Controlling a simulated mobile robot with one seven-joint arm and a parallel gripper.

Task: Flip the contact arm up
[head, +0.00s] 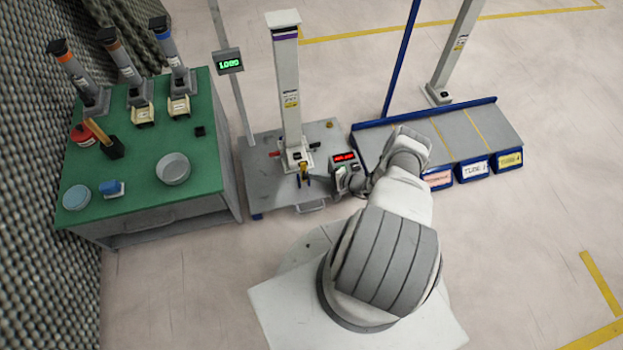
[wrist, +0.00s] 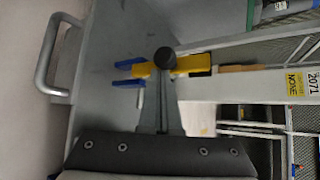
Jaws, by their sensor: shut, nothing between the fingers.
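The contact arm (wrist: 195,65) is a yellow lever at the foot of a pale upright column (head: 288,90). In the wrist view a round black knob (wrist: 164,58) sits on it, with two blue prongs (wrist: 128,74) beside its outer end. In the head view it is a small yellow part (head: 304,167) low on the column's front. My gripper (wrist: 161,82) is shut and empty, its fingers pointing at the lever just by the knob. Whether they touch it cannot be told. In the head view my wrist mostly hides the gripper.
The column stands on a grey cart with a front handle (wrist: 55,60). A red-lit display (head: 345,157) is close beside my wrist. A green bench (head: 140,190) with tools is left; a grey table with blue bins (head: 468,173) is right. Open floor lies at the front right.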

